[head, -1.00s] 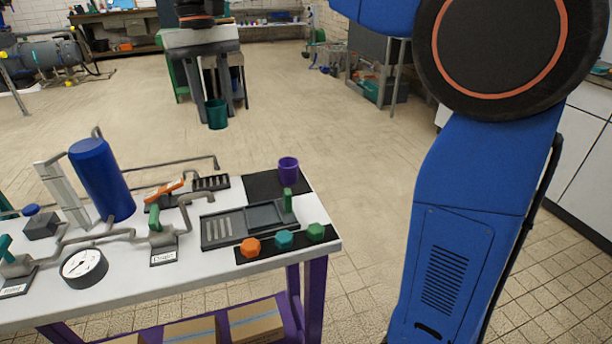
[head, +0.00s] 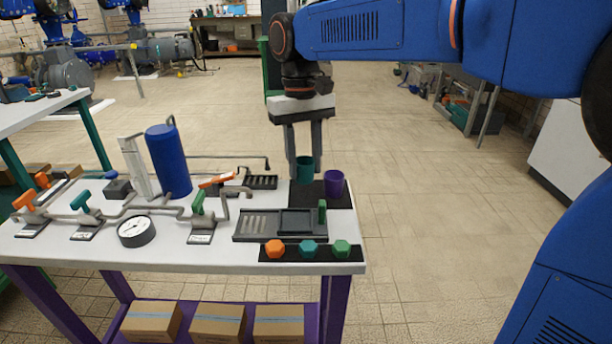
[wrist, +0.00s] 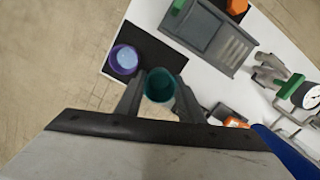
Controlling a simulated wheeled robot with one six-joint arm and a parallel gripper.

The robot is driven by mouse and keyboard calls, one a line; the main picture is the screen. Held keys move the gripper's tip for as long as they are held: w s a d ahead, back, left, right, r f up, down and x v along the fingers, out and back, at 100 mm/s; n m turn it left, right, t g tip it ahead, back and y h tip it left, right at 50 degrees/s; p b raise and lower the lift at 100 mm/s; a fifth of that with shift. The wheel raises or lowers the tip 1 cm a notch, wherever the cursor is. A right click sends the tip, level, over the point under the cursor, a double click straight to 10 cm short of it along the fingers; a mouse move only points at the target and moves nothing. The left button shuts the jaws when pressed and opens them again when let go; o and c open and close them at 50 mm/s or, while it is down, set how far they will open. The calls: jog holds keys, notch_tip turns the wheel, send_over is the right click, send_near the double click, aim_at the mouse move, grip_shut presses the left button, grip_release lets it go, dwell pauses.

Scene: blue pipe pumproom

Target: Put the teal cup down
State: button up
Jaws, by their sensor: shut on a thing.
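The teal cup (head: 305,168) is upright between the fingers of my gripper (head: 304,160), which is shut on it. In the wrist view the teal cup (wrist: 159,85) sits between the two fingertips, at the edge of the black mat (wrist: 148,50). The black mat also shows in the head view (head: 318,202) at the right back of the white table. A purple cup (head: 333,183) stands on the mat just right of the teal cup. Whether the teal cup's base touches the mat cannot be told.
A grey tray with a slider (head: 265,225) lies in front of the mat. Orange (head: 275,248), teal (head: 308,248) and green (head: 342,248) knobs line the front edge. A blue tank (head: 168,160), pipes and a gauge (head: 136,231) fill the left.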

aim_at(304, 175)
jog(key=shift+f, duration=1.75)
jog(key=shift+f, duration=0.1)
jog(key=o, duration=0.8)
notch_tip(304, 175, up, 12)
jog(key=w, duration=0.1)
jog(key=s+d+f+m+t, duration=0.1)
jog(key=s+d+f, duration=0.15)
jog(key=d, duration=0.25)
jog(key=s+d+f+t+y, duration=0.1)
jog(key=s+d, duration=0.2)
jog(key=d, duration=0.3)
jog(key=s+d+f+m+t, duration=0.1)
jog(key=s+d+f, duration=0.15)
jog(key=d, duration=0.25)
jog(key=s+d+f+t, duration=0.1)
jog(key=s+d+f, duration=0.2)
jog(key=s+f, duration=0.1)
jog(key=s+d+f+m+t, duration=0.1)
jog(key=s+d+f, duration=0.3)
jog(key=s+f, duration=0.1)
jog(key=s+d+f+m+t, duration=0.1)
jog(key=s+d+f, duration=0.3)
jog(key=f, duration=0.2)
jog(key=shift+s, duration=0.3)
